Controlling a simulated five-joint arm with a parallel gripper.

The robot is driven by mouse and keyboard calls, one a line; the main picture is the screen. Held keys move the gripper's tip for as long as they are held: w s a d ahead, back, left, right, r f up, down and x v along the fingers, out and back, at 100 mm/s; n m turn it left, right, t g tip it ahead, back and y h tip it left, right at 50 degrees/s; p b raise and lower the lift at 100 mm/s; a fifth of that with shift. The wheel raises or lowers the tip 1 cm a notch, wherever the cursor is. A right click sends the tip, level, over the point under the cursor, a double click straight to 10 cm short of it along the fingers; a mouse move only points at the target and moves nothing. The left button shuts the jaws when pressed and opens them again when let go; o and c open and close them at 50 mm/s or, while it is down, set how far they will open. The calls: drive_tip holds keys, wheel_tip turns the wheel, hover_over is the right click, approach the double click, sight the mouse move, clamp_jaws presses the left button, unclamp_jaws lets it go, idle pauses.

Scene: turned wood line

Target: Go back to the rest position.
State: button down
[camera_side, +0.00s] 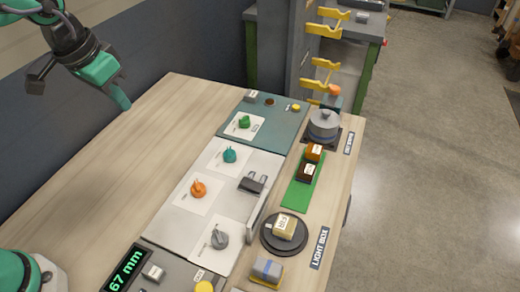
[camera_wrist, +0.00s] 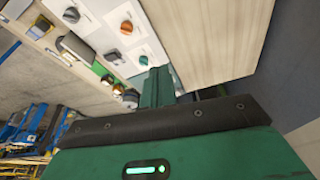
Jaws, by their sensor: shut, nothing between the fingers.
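My gripper (camera_side: 121,101) is held high above the left part of the wooden table, at the upper left of the side view. Its green fingers are together with nothing between them. In the wrist view the closed fingers (camera_wrist: 156,82) point toward the white panel, with bare tabletop to their right. No object touches the gripper.
A white panel (camera_side: 178,217) holds several coloured knobs, including an orange one (camera_side: 199,189). A teal plate (camera_side: 285,125), a grey pot (camera_side: 323,124), a green strip (camera_side: 292,194) and a dark turntable (camera_side: 268,243) stand beyond. The left tabletop (camera_side: 150,130) is clear.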

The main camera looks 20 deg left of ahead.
drive_tip(key=s+a+f+n+t, duration=0.1)
drive_tip(key=s+a+n+t, duration=0.1)
drive_tip(key=s+a, duration=0.6)
drive_tip(key=shift+s+a+f+y, duration=0.2)
drive_tip(key=shift+s+a+y, duration=0.2)
drive_tip(key=shift+s, duration=1.7)
